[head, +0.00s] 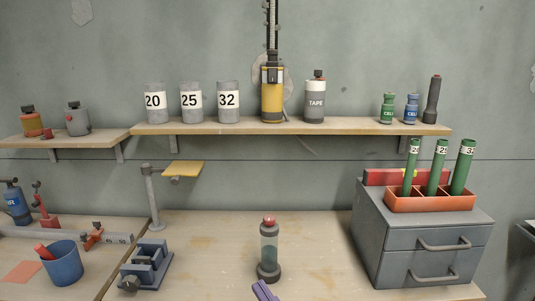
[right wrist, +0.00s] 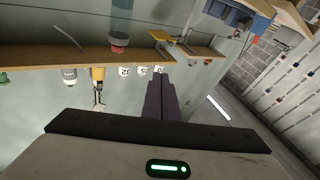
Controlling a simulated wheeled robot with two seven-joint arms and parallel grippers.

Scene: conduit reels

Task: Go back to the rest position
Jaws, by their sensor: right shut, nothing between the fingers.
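I cannot tell whether the fingers touch the cylinder. My left gripper is out of view.
Grey canisters marked 20, 25 and 32 (head: 191,103) stand on the wall shelf (head: 290,128). A grey drawer unit (head: 420,238) at right bears an orange rack (head: 430,203) with green tubes. A blue vise (head: 148,265) and blue cup (head: 62,265) stand left. Bench beside the cylinder is clear.

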